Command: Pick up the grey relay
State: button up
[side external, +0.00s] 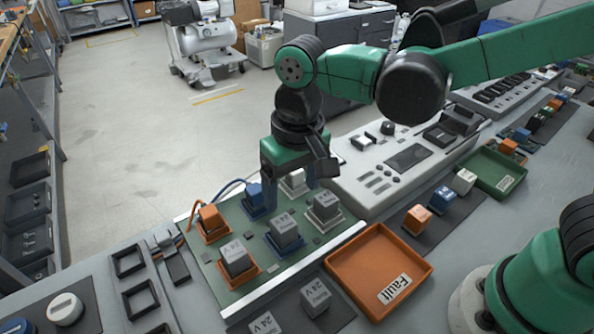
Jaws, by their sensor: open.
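Several grey relays sit on the green board: one in an orange socket at the front left (235,258), one in a blue socket in the middle (285,229), one in a pale socket at the right (325,205). A lighter relay (294,181) at the back shows between my fingers. Two more grey relays lie at the front edge, one with a printed label (315,297) and one cut off by the frame (265,325). My gripper (291,194) is open, pointing down over the back of the board, with nothing held. I cannot tell its exact height or which relay it is above.
The board also holds an orange relay (209,217) and a blue relay (252,195). A green tray (512,163) and a control panel (350,182) are farther right. More coloured relays (417,219) stand nearby.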

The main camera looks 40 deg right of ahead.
aim_at(284, 222)
jog(key=shift+s+a+f+g, duration=0.1)
jog(key=shift+a+f+g, duration=0.15)
jog(key=shift+a, duration=0.25)
jog(key=shift+a+f+g, duration=0.15)
jog(key=shift+a+f, duration=0.15)
jog(key=shift+a, duration=0.15)
jog(key=shift+f, duration=2.75)
grip_shut()
jog(key=shift+r, duration=0.15)
